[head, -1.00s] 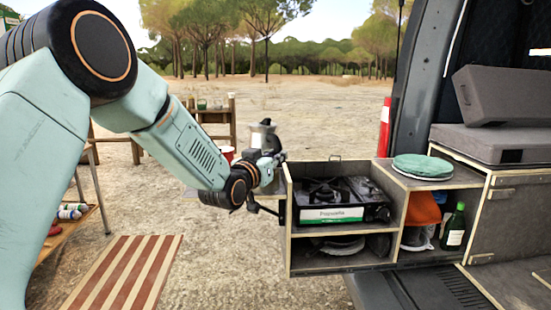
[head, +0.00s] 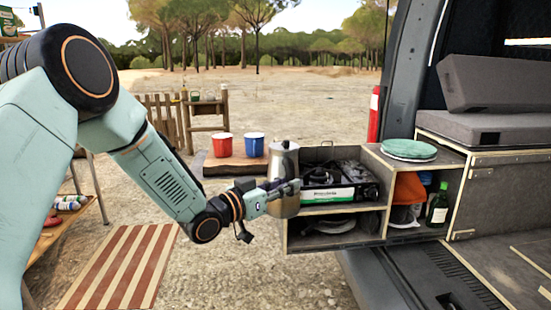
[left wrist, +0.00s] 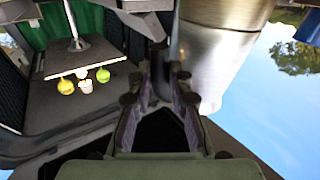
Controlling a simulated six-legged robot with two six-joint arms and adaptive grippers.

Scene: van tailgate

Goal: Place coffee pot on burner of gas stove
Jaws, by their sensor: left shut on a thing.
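A silver coffee pot (head: 284,160) stands upright in the head view, in front of the left edge of the van's drawer unit. My left gripper (head: 283,188) is shut on it, apparently at its dark handle, and partly covers its lower body. In the left wrist view the pot (left wrist: 216,70) fills the upper right, beside the fingers of my left gripper (left wrist: 160,95). The gas stove (head: 345,182), black with a white and green label, sits in the upper compartment, just right of the pot. Its burner is hard to make out. My right gripper is not in view.
The drawer unit's left wall (head: 287,232) is close to the pot. A green round item (head: 408,149) lies on top to the right. A red mug (head: 222,145) and a blue mug (head: 254,144) stand on a low table behind. Open ground lies in front.

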